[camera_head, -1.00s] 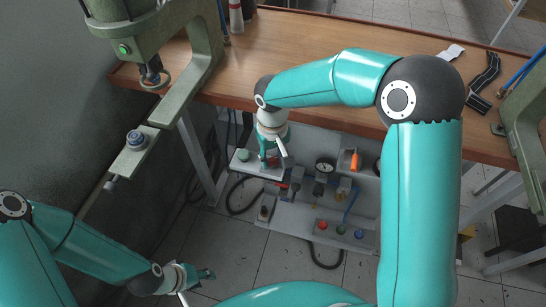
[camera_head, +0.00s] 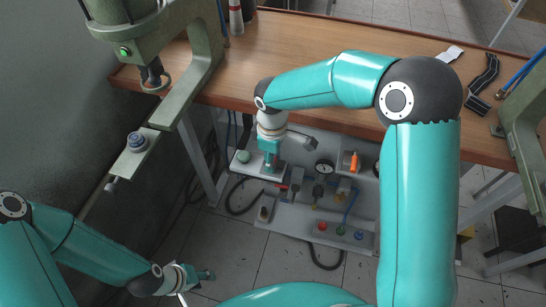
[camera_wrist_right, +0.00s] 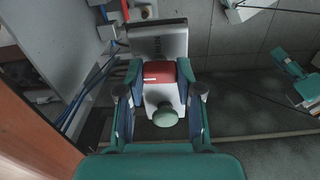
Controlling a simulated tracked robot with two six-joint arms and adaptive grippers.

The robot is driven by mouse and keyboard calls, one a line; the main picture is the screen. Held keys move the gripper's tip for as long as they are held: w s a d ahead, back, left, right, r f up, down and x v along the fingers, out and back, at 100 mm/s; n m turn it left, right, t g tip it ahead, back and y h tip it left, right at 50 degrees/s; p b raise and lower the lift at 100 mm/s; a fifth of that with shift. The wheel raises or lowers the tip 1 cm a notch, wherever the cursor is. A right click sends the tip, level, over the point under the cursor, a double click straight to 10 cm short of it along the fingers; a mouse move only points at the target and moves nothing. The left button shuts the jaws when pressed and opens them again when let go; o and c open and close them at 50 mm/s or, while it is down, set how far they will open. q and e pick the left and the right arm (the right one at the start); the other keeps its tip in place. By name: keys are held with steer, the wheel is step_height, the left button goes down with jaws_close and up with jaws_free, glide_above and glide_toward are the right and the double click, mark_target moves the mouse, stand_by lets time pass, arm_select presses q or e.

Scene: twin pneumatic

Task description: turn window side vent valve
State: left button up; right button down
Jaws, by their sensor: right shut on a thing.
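The valve's red handle (camera_wrist_right: 160,73) sits between the fingertips of my right gripper (camera_wrist_right: 159,75) in the right wrist view. The fingers are shut on it from both sides. In the head view my right gripper (camera_head: 270,161) points down at the left end of the pneumatic panel under the bench, and hides most of the valve.
The panel carries a gauge (camera_head: 324,167), an orange-handled part (camera_head: 355,161) and red, green and blue buttons (camera_head: 340,230). The wooden bench top (camera_head: 300,45) overhangs it. A green press (camera_head: 160,25) stands at the left. Hoses run beside and below the panel.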

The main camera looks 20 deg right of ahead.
steer(key=shift+w+r+n, duration=0.1)
steer(key=shift+w+n, duration=0.05)
steer(key=shift+n, duration=0.25)
steer(key=c, duration=0.8)
jaws_free()
steer(key=shift+o, duration=0.2)
step_height(320, 180, up, 12)
